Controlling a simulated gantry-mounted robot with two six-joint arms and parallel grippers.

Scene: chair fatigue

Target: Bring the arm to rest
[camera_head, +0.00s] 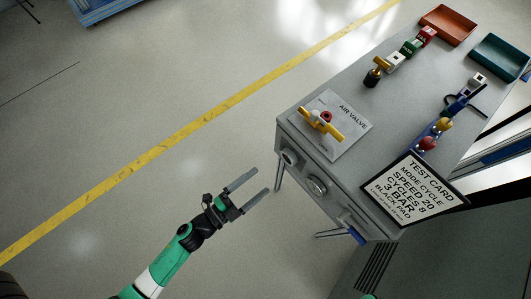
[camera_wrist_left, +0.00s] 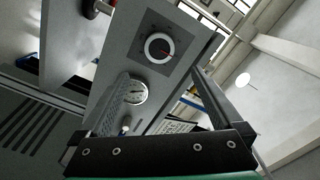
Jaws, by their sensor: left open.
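My left gripper (camera_head: 261,180) is open and empty. It hangs over the floor to the left of the grey test bench (camera_head: 345,185), apart from it, with its fingers pointing toward the bench's front. Its arm, green, white and black, comes in from the bottom of the head view. In the left wrist view, the two fingers of this gripper (camera_wrist_left: 165,82) are spread, with a round dial (camera_wrist_left: 159,47) and a white gauge (camera_wrist_left: 134,91) on a grey panel beyond them. My right gripper is not in view.
On the bench are an air valve with a yellow handle (camera_head: 321,124), a test card (camera_head: 416,188), red and yellow knobs, a red tray (camera_head: 447,25) and a teal tray (camera_head: 498,58). The floor left of the bench is clear, crossed by a yellow line (camera_head: 190,128).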

